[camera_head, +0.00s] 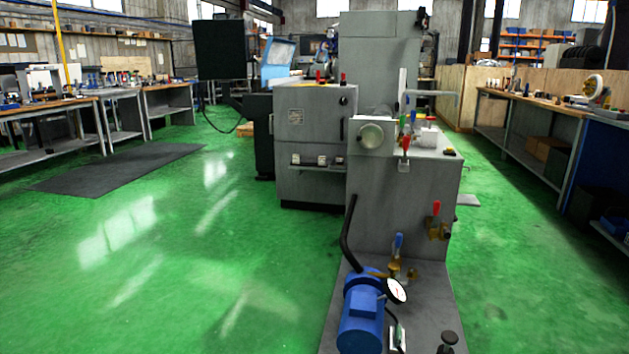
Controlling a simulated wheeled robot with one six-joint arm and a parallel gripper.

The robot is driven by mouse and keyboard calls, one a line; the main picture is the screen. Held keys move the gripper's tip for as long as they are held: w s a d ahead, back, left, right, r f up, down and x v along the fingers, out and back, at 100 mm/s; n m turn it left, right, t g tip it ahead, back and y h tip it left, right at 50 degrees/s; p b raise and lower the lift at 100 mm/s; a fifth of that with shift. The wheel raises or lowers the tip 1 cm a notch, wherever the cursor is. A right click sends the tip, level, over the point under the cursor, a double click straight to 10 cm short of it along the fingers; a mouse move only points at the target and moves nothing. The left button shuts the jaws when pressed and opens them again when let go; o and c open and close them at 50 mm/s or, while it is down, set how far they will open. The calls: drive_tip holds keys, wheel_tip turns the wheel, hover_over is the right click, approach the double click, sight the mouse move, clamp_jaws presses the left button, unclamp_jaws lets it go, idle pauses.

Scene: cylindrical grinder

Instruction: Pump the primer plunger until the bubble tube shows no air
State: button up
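A black knob on a short stem (448,340), which looks like the primer plunger, stands on the grey base plate at the bottom edge of the view. Its lower part is cut off by the frame. A small pale upright piece (398,336) stands beside the blue pump motor (362,318); I cannot tell if it is the bubble tube, and no air or liquid can be made out in it. A round white gauge (396,290) sits by the motor; its reading is too small to tell. My gripper is not in view.
A brass valve with a blue lever (398,243) and one with a red lever (436,210) are at the grey grinder (400,190). A black hose (348,235) rises from the motor. The green floor (210,260) is clear to the left. A workbench (530,105) stands right.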

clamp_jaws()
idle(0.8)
